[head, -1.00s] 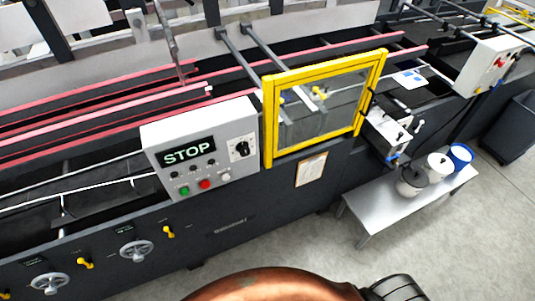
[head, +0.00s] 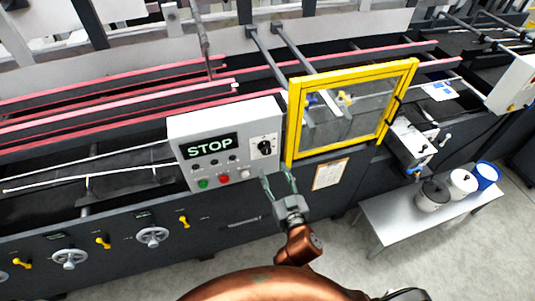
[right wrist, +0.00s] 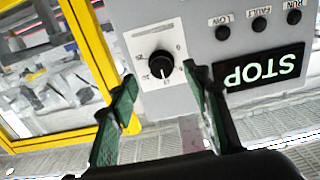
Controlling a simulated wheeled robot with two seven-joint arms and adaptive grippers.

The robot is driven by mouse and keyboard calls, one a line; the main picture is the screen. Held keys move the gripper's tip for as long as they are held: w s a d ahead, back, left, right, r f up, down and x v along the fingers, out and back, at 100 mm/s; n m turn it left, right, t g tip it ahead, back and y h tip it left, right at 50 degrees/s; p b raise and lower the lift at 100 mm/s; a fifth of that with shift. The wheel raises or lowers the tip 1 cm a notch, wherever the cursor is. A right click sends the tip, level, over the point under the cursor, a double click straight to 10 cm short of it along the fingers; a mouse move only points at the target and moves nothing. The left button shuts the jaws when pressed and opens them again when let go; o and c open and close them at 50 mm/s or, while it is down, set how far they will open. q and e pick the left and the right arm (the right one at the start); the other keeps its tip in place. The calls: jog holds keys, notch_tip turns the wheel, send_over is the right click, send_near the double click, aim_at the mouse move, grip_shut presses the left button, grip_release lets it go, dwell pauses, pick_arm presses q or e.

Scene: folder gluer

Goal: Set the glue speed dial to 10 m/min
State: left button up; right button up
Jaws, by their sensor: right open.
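The glue speed dial, a black knob on a white scale plate, sits at the right of the grey control panel in the head view (head: 265,148). It also shows upside down in the right wrist view (right wrist: 161,67); its small scale numbers are hard to read. My right gripper (head: 278,176) is open and empty just below the dial, fingers pointing at the panel. In the right wrist view its green-padded fingers (right wrist: 160,88) stand apart on either side below the knob, and no contact shows. My left gripper is not in view.
The grey panel (head: 180,130) has a STOP display (head: 209,146), a green button (head: 203,184) and a red button (head: 225,180). A yellow-framed guard (head: 290,120) stands close right of the dial. A low table (head: 400,229) with pots is at the right.

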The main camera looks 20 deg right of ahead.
aim_at(267, 153)
jog(key=w, duration=0.5)
jog(key=w+r+p, duration=0.1)
jog(key=w, duration=0.1)
jog(key=shift+w+a, duration=0.1)
jog(key=shift+w, duration=0.2)
jog(key=shift+c, duration=0.6)
jog(key=c, duration=1)
jog(key=shift+c, duration=0.2)
